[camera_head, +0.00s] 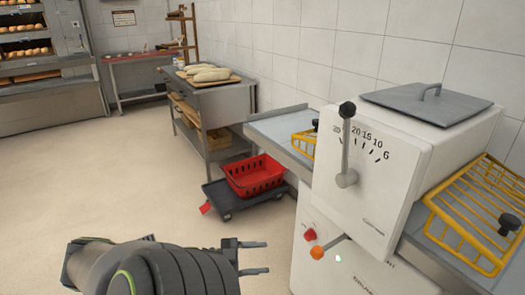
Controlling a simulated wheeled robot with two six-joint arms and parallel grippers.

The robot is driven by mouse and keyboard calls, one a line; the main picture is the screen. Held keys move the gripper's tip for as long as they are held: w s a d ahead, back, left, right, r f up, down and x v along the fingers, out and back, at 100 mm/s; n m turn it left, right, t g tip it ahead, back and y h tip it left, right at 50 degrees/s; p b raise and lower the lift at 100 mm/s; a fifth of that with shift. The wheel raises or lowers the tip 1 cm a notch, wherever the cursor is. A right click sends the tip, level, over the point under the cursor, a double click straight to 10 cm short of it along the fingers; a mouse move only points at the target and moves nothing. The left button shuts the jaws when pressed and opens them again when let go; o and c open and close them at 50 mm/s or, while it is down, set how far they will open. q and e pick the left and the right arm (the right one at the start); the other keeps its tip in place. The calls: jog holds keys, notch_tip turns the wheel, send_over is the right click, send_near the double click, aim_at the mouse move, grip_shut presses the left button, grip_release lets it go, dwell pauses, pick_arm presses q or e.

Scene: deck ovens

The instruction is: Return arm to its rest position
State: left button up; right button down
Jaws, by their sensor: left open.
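My left gripper (256,257) shows at the bottom centre of the head view, at the end of my dark arm. Its two thin fingers are apart and point to the right. Nothing is between them. The fingers are left of the white machine's lower front and apart from it in the picture. My right gripper is not in view.
A red crate (254,177) sits on a low dolly near a steel table (215,100). Floor at left is clear.

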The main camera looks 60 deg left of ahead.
pick_arm(q)
jog(key=shift+f, duration=0.1)
jog(key=s+d+f+n+g+y+p, duration=0.1)
jog(key=s+f+n+g+y, duration=0.35)
jog(key=f, duration=0.85)
jog(key=s+f+n+g+y+p, duration=0.1)
jog(key=s+f+n+g+y, duration=0.3)
jog(key=f, duration=0.9)
jog(key=s+d+f+g, duration=0.3)
jog(key=s+d+f, duration=0.1)
jog(key=d+f, duration=0.4)
jog(key=shift+s+d+p, duration=0.35)
jog(key=shift+p, duration=0.1)
jog(key=s+d+f+g, duration=0.1)
jog(key=s+d, duration=0.1)
jog(key=d, duration=0.2)
jog(key=s+d+f+g+h, duration=0.1)
jog(key=s+d+f+g, duration=0.1)
jog(key=d, duration=0.2)
jog(key=s+d+f+g, duration=0.1)
jog(key=s+d+f, duration=0.1)
jog(key=d, duration=0.2)
jog(key=shift+s+d+f+n, duration=0.15)
jog(key=shift+n, duration=0.1)
jog(key=shift+c, duration=0.3)
